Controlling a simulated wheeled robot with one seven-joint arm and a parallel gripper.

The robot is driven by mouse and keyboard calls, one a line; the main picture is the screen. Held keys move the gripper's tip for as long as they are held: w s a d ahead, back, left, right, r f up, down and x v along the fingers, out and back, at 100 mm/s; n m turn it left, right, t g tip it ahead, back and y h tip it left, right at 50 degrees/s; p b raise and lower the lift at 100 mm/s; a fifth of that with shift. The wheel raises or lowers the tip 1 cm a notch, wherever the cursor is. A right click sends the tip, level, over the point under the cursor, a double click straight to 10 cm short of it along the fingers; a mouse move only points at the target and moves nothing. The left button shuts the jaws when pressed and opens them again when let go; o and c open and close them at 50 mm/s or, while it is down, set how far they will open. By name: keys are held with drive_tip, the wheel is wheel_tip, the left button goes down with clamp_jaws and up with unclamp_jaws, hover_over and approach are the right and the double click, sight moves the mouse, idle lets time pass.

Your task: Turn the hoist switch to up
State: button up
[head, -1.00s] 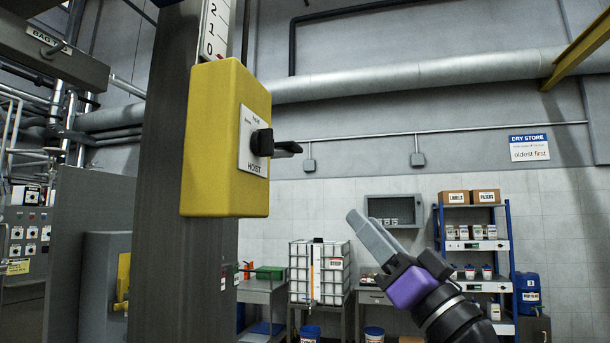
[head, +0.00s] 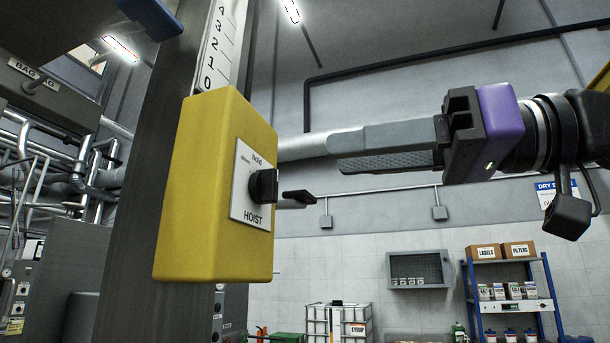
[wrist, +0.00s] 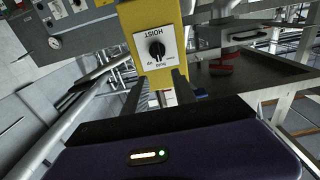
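The yellow hoist box (head: 213,205) is mounted on a grey column at left of centre in the head view. Its white HOIST label plate (head: 248,213) carries a black switch (head: 263,186) with a lever sticking out to the right. In the wrist view the box (wrist: 173,15) is upside down, with the switch (wrist: 157,50) on it. The exact mark the switch points to is too small to tell. My gripper (head: 348,152) is open and empty, to the right of the box and above the lever. Its fingers (wrist: 160,84) point towards the box, apart from it.
A scale strip (head: 218,50) rises above the box. A large pipe (head: 305,146) runs along the back wall. A blue shelf (head: 505,290) with boxes and a white SYRUP tank (head: 335,322) stand far behind. The space between my gripper and the box looks clear.

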sight(277, 173)
drive_tip(key=shift+f+p+x, duration=0.2)
drive_tip(key=shift+p+x, duration=0.05)
drive_tip(key=shift+x, duration=1.05)
drive_tip(key=shift+f+p+x, duration=0.15)
drive_tip(key=shift+p+x, duration=0.1)
drive_tip(key=shift+x, duration=1)
drive_tip(key=shift+f+p+x, duration=0.2)
drive_tip(key=shift+p+x, duration=0.05)
drive_tip(key=shift+x, duration=1.05)
clamp_jaws()
